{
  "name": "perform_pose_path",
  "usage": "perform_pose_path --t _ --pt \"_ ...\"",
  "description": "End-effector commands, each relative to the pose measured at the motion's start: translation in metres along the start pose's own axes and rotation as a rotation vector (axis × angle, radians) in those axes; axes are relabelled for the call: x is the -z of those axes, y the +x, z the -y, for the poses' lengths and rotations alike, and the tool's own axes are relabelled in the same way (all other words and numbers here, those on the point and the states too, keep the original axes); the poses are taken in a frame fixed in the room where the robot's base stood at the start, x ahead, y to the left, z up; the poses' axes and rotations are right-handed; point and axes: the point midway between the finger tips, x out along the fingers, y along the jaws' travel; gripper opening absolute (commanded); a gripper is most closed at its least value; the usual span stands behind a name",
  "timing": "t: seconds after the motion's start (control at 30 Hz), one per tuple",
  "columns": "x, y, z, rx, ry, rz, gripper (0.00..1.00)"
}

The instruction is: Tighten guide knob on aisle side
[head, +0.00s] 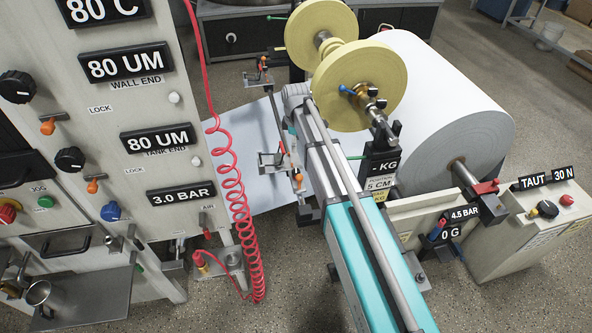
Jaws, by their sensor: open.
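A thin guide rod (275,110) runs over the white paper web, left of the grey and teal beam. The nearer edge guide (270,160) has a small metal plate and a red-orange knob (282,148). Another small orange knob (298,181) is at the rod's near end. The farther edge guide (256,78) carries a similar red-orange knob (264,62). The knobs are too small to tell whether they are tight or loose. No label shows which guide is on the aisle side.
A control panel (130,100) with knobs and labels fills the left. A coiled red air hose (231,190) hangs beside it. The grey and teal beam (375,270) crosses the middle front. A large paper roll (445,105) and tension box (540,232) stand right.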

Motion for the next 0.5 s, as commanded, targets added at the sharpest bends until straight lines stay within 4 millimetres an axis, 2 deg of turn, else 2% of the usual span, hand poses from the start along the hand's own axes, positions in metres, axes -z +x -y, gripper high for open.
perform_pose_path --t 0.5 --pt "-0.001 0.03 -0.001 0.0 0.002 0.0 0.79"
